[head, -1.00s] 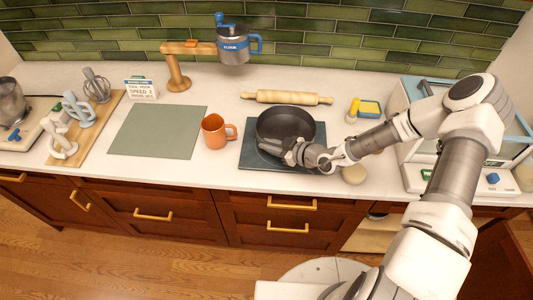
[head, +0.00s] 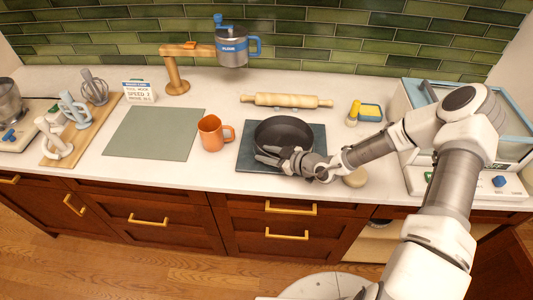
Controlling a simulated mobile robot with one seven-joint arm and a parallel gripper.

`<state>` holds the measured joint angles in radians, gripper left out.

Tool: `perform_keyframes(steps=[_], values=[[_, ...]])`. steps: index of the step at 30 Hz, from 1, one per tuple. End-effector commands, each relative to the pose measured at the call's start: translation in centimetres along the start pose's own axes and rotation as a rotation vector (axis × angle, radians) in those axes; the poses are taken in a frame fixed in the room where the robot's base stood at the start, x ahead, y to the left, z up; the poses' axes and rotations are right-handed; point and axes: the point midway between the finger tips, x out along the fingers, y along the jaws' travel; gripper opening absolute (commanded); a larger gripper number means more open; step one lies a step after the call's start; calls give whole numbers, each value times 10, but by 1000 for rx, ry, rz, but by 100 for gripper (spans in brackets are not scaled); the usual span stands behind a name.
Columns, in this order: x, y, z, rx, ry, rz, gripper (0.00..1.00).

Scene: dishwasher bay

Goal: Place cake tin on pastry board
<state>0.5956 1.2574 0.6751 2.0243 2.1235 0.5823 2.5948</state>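The cake tin (head: 284,132) looks like a dark, round, open pan. It sits upright on a dark slate-coloured square board (head: 246,158) right of the middle of the counter. A flat grey-green board (head: 155,134), which may be the pastry board, lies bare further left. My gripper (head: 267,156) is low at the near side of the tin, in front of its wall and over the dark board's front part. Its fingers appear spread apart with nothing clearly between them. Whether a finger touches the tin cannot be told.
An orange mug (head: 211,133) stands between the two boards. A rolling pin (head: 287,101) lies behind the tin. A wooden stand (head: 176,75) and blue-handled pitcher (head: 232,45) are at the back. A glass-sided machine (head: 470,175) is far right.

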Motion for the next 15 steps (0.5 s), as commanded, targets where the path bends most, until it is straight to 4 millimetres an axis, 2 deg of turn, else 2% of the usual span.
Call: perform_keyframes(steps=[11, 15], values=[[-2, 0, -3, -1, 0, 0, 43], [-18, 2, -2, 0, 0, 2, 43]])
